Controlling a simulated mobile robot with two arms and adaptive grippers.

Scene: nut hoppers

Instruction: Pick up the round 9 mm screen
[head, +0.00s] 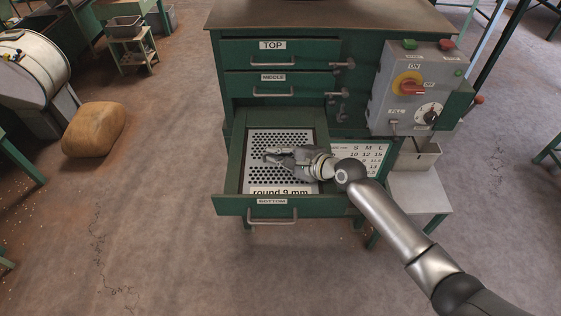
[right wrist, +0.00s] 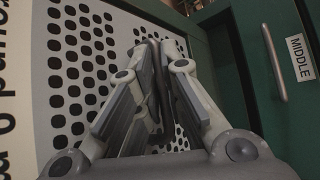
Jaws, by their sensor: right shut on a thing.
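The round 9 mm screen (head: 258,178) is a pale plate with rows of round black holes and the label "round 9 mm" along its front edge. It lies in the open bottom drawer (head: 230,206). My right gripper (head: 270,156) reaches in from the right, low over the middle of the screen, and is shut on it. In the right wrist view the fingers (right wrist: 160,48) are close together against the perforated screen (right wrist: 75,62); the exact grip point is hidden between them. My left gripper is not in view.
The top drawer (head: 310,54) and middle drawer (head: 310,85) are closed above. A grey control box (head: 405,88) stands at the right of the cabinet. Open floor lies in front and left.

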